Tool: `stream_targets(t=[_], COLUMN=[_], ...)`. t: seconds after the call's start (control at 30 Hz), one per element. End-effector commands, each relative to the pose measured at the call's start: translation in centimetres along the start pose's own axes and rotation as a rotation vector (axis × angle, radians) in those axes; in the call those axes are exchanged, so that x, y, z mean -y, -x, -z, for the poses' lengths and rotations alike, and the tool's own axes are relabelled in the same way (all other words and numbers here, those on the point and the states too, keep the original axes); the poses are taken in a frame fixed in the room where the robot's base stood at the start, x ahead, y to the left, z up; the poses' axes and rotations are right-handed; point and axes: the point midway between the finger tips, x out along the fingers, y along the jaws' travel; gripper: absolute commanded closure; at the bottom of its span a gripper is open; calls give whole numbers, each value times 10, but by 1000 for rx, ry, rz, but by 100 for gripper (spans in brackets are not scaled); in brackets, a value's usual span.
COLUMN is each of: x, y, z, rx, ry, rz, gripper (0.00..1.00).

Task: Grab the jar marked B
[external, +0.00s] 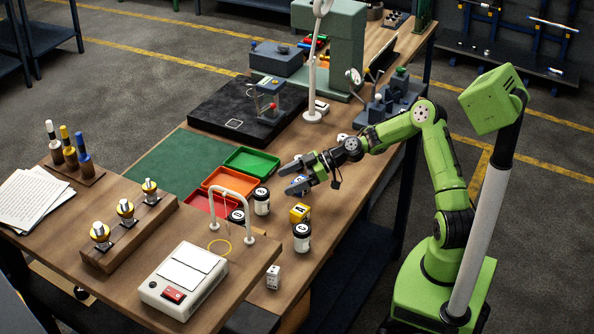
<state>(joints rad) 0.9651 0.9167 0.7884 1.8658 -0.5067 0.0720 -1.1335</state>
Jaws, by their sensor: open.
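Several black-and-white jars with lettered labels stand near the bench's right edge. One jar (302,238) is nearest the front edge, one jar (261,201) stands further left, and another dark-lidded jar (237,216) is by the red tray. The letters are too small to read, so I cannot tell which is marked B. My gripper (288,179) is open, reaching in from the right above the bench, behind and above the jars. No jar is visibly between its fingers. Something blue and white shows partly hidden just below the gripper.
Green (251,161), orange (229,181) and red (205,203) trays are left of the jars. A white arched stand (249,217) and a scale (183,281) stand near the front.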

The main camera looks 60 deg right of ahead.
Motion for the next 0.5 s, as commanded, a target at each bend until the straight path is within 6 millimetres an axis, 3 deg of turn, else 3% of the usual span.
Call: stream_targets(t=[0.1,0.27,0.5], x=[1,0,3], y=[-29,-49,-91], z=[0,-1,-1], rx=[0,1,1], ry=[-2,-2,-2], rz=[3,1,2], gripper=[18,18,18])
